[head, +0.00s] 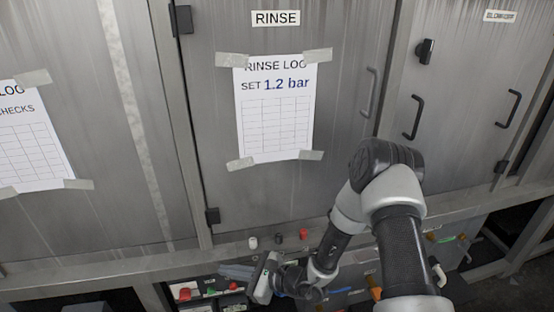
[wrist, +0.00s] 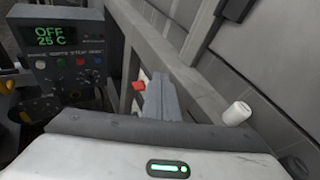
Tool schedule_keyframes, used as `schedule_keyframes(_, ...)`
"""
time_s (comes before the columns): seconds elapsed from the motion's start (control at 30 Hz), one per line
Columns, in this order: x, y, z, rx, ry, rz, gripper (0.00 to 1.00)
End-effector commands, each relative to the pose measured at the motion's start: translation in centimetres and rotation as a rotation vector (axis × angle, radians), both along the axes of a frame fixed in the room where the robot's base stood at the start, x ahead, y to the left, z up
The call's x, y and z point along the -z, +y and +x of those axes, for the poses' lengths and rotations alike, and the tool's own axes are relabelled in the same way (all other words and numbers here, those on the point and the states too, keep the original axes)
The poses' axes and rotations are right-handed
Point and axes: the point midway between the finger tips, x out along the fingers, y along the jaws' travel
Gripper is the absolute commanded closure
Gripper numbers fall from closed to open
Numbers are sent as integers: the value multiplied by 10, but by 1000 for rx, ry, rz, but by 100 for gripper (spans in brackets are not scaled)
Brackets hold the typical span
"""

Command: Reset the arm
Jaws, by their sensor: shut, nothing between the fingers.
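My arm reaches down from the right in the head view, its elbow bent in front of the steel cabinet. My gripper (head: 236,271) is at the lower middle, low in front of the ledge below the RINSE door. In the wrist view its grey fingers (wrist: 160,92) are together, with nothing between them. The fingertips point toward a narrow gap beside a metal rail. I cannot tell whether they touch anything.
A RINSE door (head: 345,120) with a taped log sheet (head: 275,110) stands behind. A control box (wrist: 65,60) reading OFF 25 C is close left of the fingers.

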Motion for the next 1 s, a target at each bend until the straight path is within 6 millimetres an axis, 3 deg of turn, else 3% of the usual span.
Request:
schedule_keyframes(0.03,-34,0,0,-84,-79,-23,100)
schedule_keyframes(0.2,-118,-7,-28,-367,-304,-136,100)
schedule_keyframes(0.4,-188,-38,-74,-668,-542,-346,100)
schedule_keyframes(0.57,-228,-80,-109,-870,-705,-569,100)
schedule_keyframes(0.7,-258,-124,-135,-1016,-827,-796,100)
schedule_keyframes(1.0,-308,-215,-171,-1186,-985,-1267,100)
